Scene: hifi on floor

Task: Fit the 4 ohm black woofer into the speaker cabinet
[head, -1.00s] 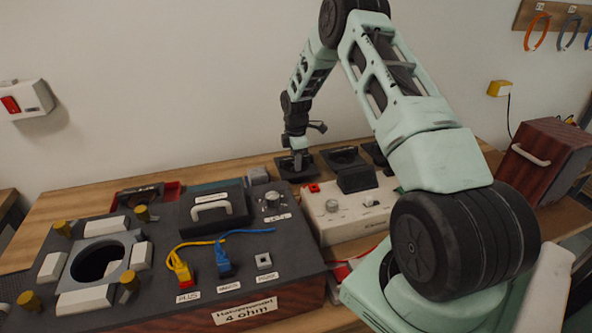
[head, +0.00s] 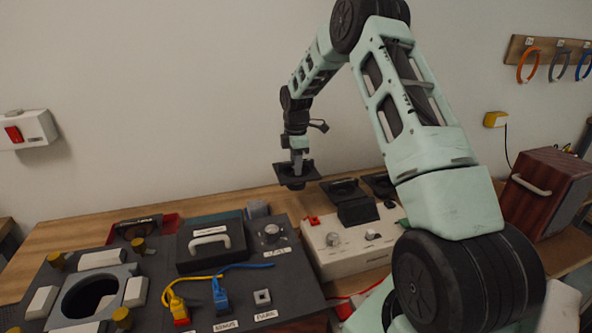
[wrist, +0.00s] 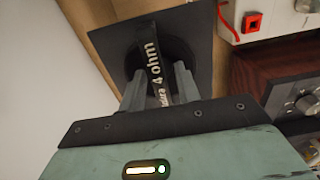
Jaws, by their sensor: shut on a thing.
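My gripper (head: 297,160) is shut on the black woofer (head: 296,175) and holds it above the back of the bench. In the wrist view the woofer (wrist: 197,38) is a square black plate with a bar across it marked "4 ohm", and my fingers (wrist: 160,85) grip that bar. The speaker cabinet (head: 150,262) lies at the front left with its dark panel facing up. Its round opening (head: 90,297) is empty, inside a grey square frame with pale blocks and brass-coloured knobs around it.
Other black drivers (head: 343,187) stand on the bench right of the held woofer. A cream tester box (head: 348,238) sits in the middle. The cabinet carries a handled black block (head: 208,242) and yellow and blue leads (head: 220,293). A red tray (head: 163,222) lies behind it.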

